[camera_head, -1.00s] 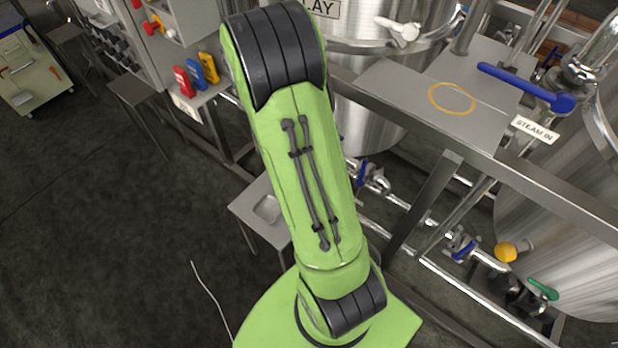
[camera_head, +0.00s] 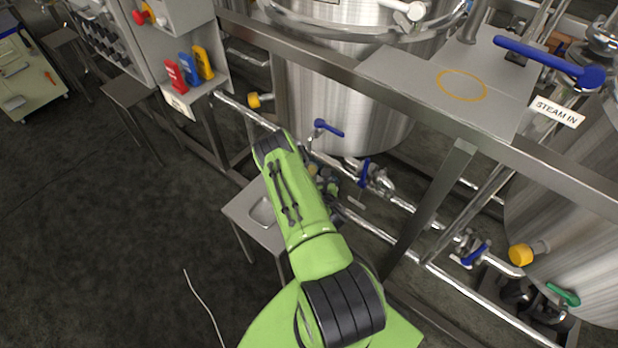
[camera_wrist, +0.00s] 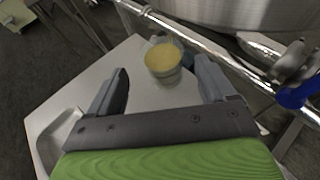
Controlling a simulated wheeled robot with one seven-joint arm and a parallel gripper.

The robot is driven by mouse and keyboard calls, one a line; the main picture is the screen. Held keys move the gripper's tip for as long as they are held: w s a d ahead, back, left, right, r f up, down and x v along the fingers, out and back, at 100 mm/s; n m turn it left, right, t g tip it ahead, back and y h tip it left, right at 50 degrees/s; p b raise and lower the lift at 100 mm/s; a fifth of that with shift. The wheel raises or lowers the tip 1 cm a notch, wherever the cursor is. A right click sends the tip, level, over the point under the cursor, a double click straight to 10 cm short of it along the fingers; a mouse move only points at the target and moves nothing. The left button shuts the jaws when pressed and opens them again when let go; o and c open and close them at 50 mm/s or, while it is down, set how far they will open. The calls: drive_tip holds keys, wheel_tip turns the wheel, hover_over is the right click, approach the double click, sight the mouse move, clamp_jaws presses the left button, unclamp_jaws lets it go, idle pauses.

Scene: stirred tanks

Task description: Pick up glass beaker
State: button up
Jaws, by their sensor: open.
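The glass beaker (camera_wrist: 163,63) shows in the wrist view, upright on a small steel table (camera_wrist: 138,48), with a yellowish content seen from above. My gripper (camera_wrist: 164,82) is open and empty. The beaker is ahead of it, roughly centred between the two fingers, and I cannot tell whether its near side is between the fingertips. No contact shows. In the head view my green arm reaches down towards the small table, and the beaker cannot be made out there.
A steel tank (camera_head: 345,110) stands behind the table. Pipes with blue-handled valves (camera_head: 328,128) run close behind the table top. A shallow tray (camera_head: 262,211) lies on the table's left part. A steel frame shelf (camera_head: 440,95) crosses above right. Open floor lies to the left.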

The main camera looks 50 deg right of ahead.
sight(307, 165)
drive_tip(key=b+x, duration=0.1)
drive_tip(key=x, duration=0.7)
drive_tip(key=shift+w+d+f+b, duration=0.1)
drive_tip(key=shift+w+d+b, duration=0.2)
drive_tip(key=shift+b, duration=0.1)
drive_tip(key=shift+s, duration=0.1)
drive_tip(key=c, duration=1.3)
drive_tip(key=shift+o, duration=0.2)
